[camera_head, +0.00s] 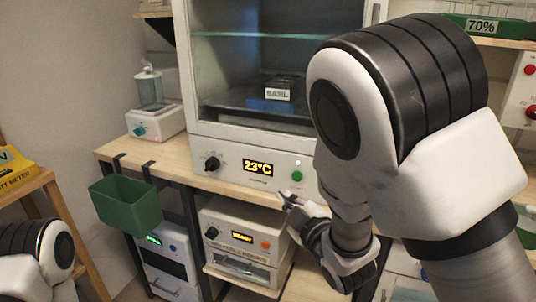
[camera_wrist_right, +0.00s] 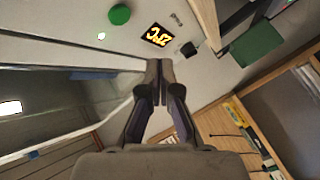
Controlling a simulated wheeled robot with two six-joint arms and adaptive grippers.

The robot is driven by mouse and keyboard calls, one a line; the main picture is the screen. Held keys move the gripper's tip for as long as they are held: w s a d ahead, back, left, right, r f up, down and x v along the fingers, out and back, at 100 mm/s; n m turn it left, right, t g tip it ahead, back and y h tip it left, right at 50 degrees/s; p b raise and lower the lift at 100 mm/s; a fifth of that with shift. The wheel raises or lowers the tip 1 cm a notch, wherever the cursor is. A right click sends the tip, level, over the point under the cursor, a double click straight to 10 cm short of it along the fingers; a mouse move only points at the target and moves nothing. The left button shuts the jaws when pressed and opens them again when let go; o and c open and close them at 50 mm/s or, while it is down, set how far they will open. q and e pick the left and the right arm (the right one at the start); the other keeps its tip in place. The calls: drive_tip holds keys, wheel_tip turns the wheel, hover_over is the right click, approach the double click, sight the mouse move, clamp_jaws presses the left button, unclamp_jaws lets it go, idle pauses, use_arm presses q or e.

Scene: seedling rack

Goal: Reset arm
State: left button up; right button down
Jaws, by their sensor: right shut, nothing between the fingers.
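My right arm reaches in from the right in the head view. Its gripper (camera_head: 290,199) is shut and empty in front of the incubator cabinet (camera_head: 225,158), below the 23°C display (camera_head: 257,167) and the green button (camera_head: 297,176). In the right wrist view the fingers (camera_wrist_right: 160,72) are together with nothing between them, and the panel with the display (camera_wrist_right: 157,36) and green button (camera_wrist_right: 120,14) lies beyond them. Of my left arm only a link shows at the lower left of the head view; its gripper is not in view.
A block labelled BASIL (camera_head: 277,94) sits inside the cabinet. A white device (camera_head: 240,232) with a lit display stands under the bench. A humidifier-like device (camera_head: 155,124) stands left of the cabinet.

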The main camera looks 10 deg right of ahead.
drive_tip(key=s+d+f+m+g+h+p, duration=0.1)
drive_tip(key=s+d+f+m+g+p, duration=0.2)
drive_tip(key=f, duration=0.4)
drive_tip(key=s+d+f+g+h+p, duration=0.1)
drive_tip(key=s+d+f+g+p, duration=0.2)
drive_tip(key=s+f, duration=0.35)
drive_tip(key=s+d+f+m+g+h+p, duration=0.1)
drive_tip(key=s+f+m+g+p, duration=0.2)
drive_tip(key=f, duration=0.4)
drive_tip(key=s+d+f+m+g+p, duration=0.1)
drive_tip(key=s+f+m+g, duration=0.2)
drive_tip(key=s, duration=0.7)
drive_tip(key=s+d+f+m+g+p, duration=0.1)
drive_tip(key=s+d+f+m+g, duration=0.1)
drive_tip(key=s, duration=0.7)
wheel_tip(320, 180, down, 3)
drive_tip(key=m+g, duration=0.1)
drive_tip(key=g, duration=0.2)
drive_tip(key=shift+s+r+m, duration=0.15)
drive_tip(key=shift+s+m, duration=0.2)
drive_tip(key=shift+m, duration=0.05)
